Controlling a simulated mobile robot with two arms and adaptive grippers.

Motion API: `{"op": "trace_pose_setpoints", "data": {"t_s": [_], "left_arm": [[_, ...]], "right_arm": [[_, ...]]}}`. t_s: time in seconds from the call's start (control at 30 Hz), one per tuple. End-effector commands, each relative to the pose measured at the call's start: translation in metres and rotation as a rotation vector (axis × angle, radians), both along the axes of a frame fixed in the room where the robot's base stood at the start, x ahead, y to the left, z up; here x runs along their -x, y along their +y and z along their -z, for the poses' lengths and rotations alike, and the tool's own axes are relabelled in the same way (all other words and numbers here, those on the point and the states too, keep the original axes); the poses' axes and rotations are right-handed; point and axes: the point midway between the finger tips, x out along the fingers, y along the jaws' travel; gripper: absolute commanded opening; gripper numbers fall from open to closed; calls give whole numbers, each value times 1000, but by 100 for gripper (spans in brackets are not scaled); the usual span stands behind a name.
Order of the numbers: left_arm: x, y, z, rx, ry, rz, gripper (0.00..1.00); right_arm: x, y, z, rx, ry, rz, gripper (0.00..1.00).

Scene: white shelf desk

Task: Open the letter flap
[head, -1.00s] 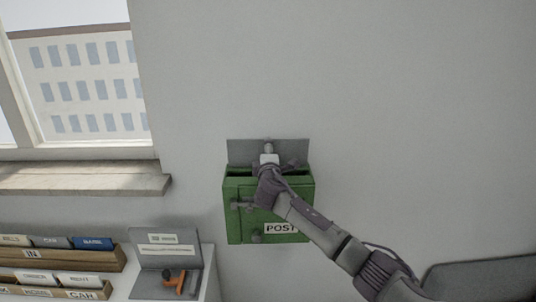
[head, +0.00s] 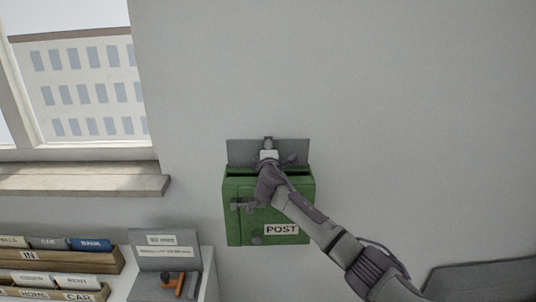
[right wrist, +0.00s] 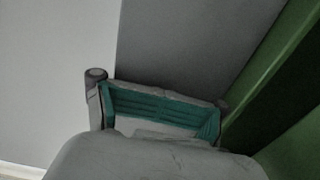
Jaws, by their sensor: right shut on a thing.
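The green post box (head: 240,222) hangs on the wall, with a white POST label on its front. Its grey letter flap (head: 295,152) stands raised at the back of the top, and the dark slot shows below it. My right gripper (head: 268,148) is at the flap's middle, shut on it; the fingertips partly hide the contact. In the right wrist view, the grey flap (right wrist: 185,50) fills the area beyond the teal-padded finger, and the green box (right wrist: 275,75) is at the right. My left gripper is not in view.
A window sill (head: 80,180) juts out at the left. Below it are wooden file trays (head: 65,262) with labelled folders. A grey stand (head: 150,262) with an orange-handled item (head: 173,281) is beside them. The wall right of the box is bare.

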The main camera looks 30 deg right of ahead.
Motion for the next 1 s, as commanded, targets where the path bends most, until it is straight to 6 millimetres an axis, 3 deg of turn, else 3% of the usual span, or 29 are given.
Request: {"op": "trace_pose_setpoints", "data": {"t_s": [0.33, 1.0], "left_arm": [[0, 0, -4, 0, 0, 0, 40], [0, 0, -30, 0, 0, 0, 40]], "right_arm": [[4, 3, -1, 1, 1, -2, 0], [50, 31, -1, 1, 1, -2, 0]]}}
